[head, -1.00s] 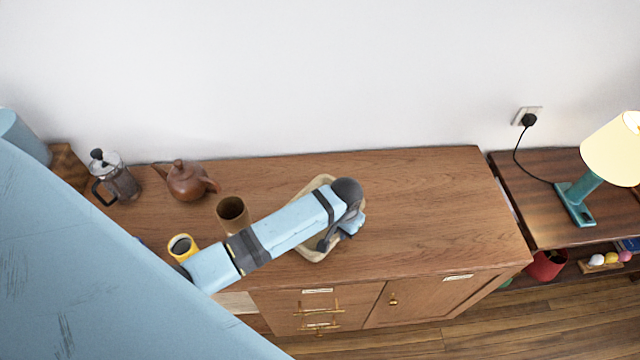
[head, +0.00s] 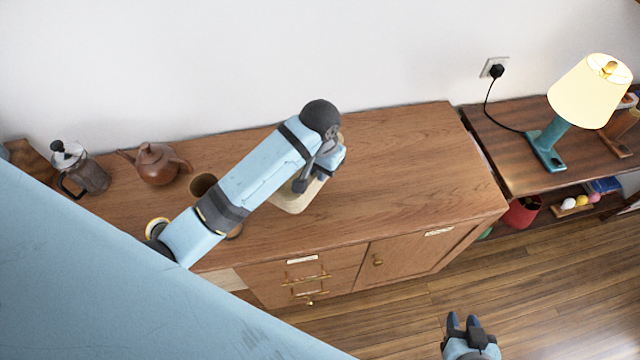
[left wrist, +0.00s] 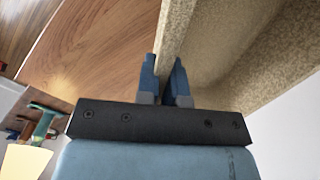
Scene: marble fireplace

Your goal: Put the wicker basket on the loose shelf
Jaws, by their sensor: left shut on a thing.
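A pale beige basket (head: 295,202) is mostly hidden under my left arm in the head view. In the left wrist view its rough, straight wall (left wrist: 178,32) stands between my fingers, with its hollow to the right. My left gripper (left wrist: 164,75) is shut on that wall; in the head view the gripper (head: 318,172) is over the wooden cabinet. Whether the basket touches the cabinet top is unclear. My right gripper (head: 463,318) is empty over the floor at the bottom, its fingers apart. I cannot tell which surface is the loose shelf.
The cabinet top (head: 420,160) is clear on its right. A teapot (head: 157,165), a French press (head: 80,170), a brown cup (head: 203,184) and a yellow-rimmed mug (head: 157,226) stand left. A lit lamp (head: 548,145) stands on a lower shelf unit (head: 510,165) at right.

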